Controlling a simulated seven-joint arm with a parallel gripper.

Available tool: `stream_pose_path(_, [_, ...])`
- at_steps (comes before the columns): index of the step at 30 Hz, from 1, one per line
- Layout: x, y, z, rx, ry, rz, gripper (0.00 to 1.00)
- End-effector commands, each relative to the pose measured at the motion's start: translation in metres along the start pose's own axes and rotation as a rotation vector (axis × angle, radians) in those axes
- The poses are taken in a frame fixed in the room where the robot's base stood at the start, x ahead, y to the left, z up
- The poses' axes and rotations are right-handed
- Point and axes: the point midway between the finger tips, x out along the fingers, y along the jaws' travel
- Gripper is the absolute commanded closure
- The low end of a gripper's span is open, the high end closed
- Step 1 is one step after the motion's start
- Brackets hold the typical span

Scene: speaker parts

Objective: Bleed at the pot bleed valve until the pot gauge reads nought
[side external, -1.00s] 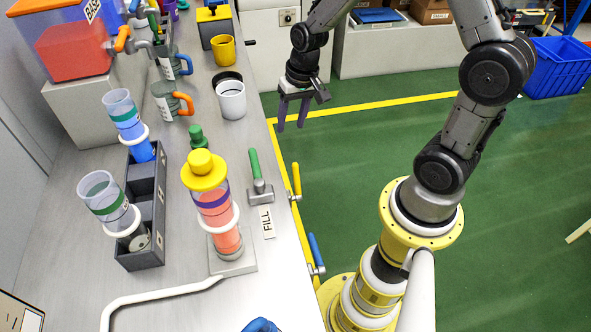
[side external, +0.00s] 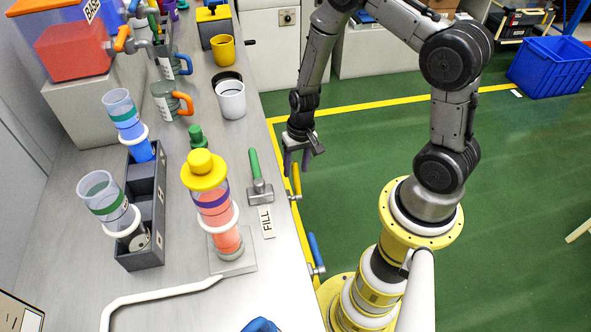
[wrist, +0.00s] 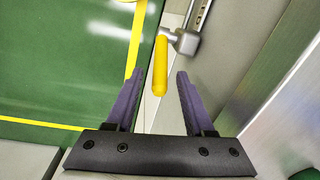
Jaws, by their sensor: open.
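A yellow lever handle (side external: 296,180) sticks out at the bench's right edge. A blue lever handle (side external: 315,250) is nearer along the same edge. I cannot tell which one is the pot bleed valve. My gripper (side external: 296,168) is open and empty, close by the yellow handle. In the wrist view the yellow handle (wrist: 160,68) shows between the two purple fingers of my gripper (wrist: 159,78), with a gap on each side; I cannot tell whether it is at fingertip depth. A clear column (side external: 214,210) with orange-red liquid and a yellow cap stands on the bench. I see no readable gauge.
A green-handled lever (side external: 256,172) lies behind a FILL label (side external: 267,222) on the bench. A dark rack (side external: 152,225) with two clear tubes stands left. A white cup (side external: 231,99) and a yellow mug (side external: 222,50) are farther back.

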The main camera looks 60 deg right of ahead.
Motion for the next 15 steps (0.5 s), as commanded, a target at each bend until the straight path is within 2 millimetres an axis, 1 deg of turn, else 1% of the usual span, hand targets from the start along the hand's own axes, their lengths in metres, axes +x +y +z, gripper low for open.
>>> stream_pose_path(1, [0.006,0.000,0.001,-0.001,-0.002,0.001,0.47])
stream_pose_path(3, [0.011,0.000,0.000,-0.001,-0.001,0.001,0.47])
stream_pose_path(6, [0.015,0.000,0.000,-0.001,0.001,0.000,0.47])
stream_pose_path(14, [0.017,0.000,0.000,-0.002,0.001,0.000,0.47])
stream_pose_path(15, [0.017,0.000,0.000,-0.002,0.001,0.000,0.49])
